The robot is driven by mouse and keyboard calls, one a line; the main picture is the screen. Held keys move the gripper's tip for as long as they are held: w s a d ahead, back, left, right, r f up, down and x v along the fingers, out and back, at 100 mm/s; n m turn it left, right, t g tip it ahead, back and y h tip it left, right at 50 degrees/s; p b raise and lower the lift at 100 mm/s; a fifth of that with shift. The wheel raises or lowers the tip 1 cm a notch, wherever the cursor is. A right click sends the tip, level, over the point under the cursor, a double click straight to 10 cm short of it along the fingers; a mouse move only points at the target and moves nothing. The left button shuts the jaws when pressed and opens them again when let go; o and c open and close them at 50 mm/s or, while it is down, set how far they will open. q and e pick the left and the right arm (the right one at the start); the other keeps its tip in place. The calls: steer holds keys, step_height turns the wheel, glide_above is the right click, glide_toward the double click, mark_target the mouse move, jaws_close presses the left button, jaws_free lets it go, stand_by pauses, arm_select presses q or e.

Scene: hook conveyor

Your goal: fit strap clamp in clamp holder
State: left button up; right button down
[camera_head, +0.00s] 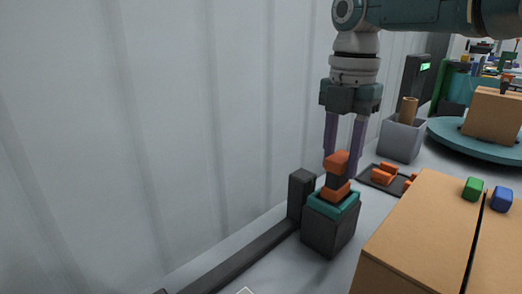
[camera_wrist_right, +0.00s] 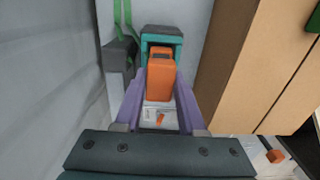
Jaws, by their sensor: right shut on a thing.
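My right gripper (camera_head: 343,168) points down, shut on the strap clamp (camera_head: 336,162), an orange piece with a dark middle. In the right wrist view the clamp's orange body (camera_wrist_right: 160,78) sits between the purple fingers (camera_wrist_right: 158,103). The clamp holder (camera_head: 330,232) is a dark block with a teal rim on top. It also shows in the right wrist view (camera_wrist_right: 174,48), beyond the clamp. The clamp's lower orange end overlaps the teal rim in the head view; I cannot tell whether it is seated or just above. My left gripper is not in view.
A dark tray (camera_head: 367,181) with several orange pieces lies behind the holder. A dark post (camera_head: 301,190) stands close at the holder's left, near the wall. A cardboard box (camera_head: 415,225) is close at right. A grey bin (camera_head: 402,142) and teal turntable (camera_head: 450,137) stand farther back.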

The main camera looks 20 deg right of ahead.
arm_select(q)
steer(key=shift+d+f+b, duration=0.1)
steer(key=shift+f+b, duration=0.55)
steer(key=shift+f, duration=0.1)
arm_select(e)
steer(key=shift+f, duration=0.85)
steer(key=shift+c, duration=2.1)
jaws_free()
